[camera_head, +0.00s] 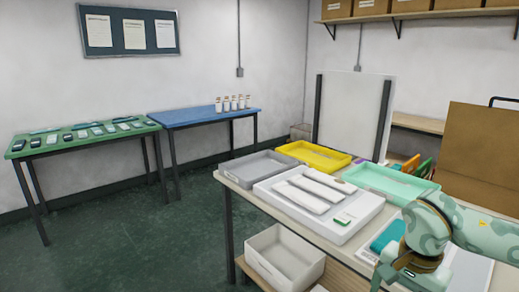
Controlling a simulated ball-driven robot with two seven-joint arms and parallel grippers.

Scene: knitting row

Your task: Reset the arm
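My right arm (455,228), patterned in green, comes in from the right edge over the near right part of the work table (245,180). Its wrist end points down near the front edge of the table. The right gripper (392,281) is at the bottom of the view, partly cut off, and its fingertips cannot be made out. I cannot see anything held in it. My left arm and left gripper are not in view.
The table holds a grey tray (226,171), a yellow tray (341,165), a mint tray (352,180) and a white tray (345,235) with white pieces. A teal item (386,236) lies beside my wrist. A white bin (262,262) sits below. Green and blue tables stand left; floor between is clear.

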